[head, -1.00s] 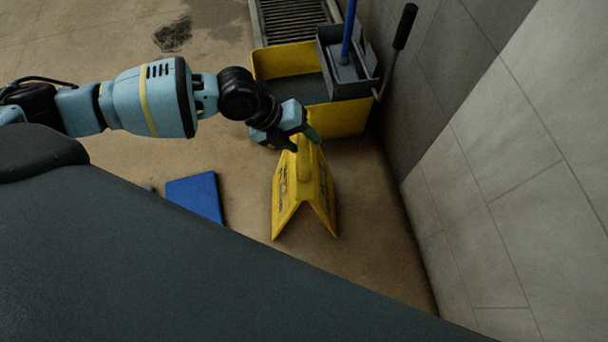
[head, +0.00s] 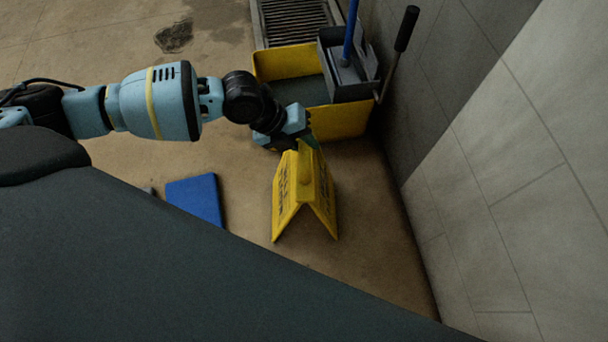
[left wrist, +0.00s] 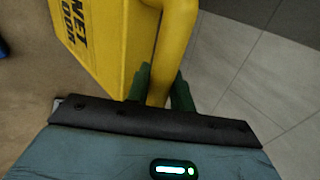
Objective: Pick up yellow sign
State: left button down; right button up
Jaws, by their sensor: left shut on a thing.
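The yellow sign (head: 292,192) stands as a folded A-shape on the brown floor in the head view, with dark lettering on its panel. My left gripper (head: 308,140) is at the top of the sign. In the left wrist view the yellow sign (left wrist: 100,40) fills the upper left, and its rounded yellow handle runs down between the green fingers. My left gripper (left wrist: 160,88) is shut on that handle. My right gripper is not in view.
A yellow mop bucket (head: 342,121) with a grey wringer stands just behind the sign. A blue flat object (head: 195,198) lies on the floor to the left. A tiled wall (head: 500,170) rises on the right. A floor grate (head: 292,20) is at the back.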

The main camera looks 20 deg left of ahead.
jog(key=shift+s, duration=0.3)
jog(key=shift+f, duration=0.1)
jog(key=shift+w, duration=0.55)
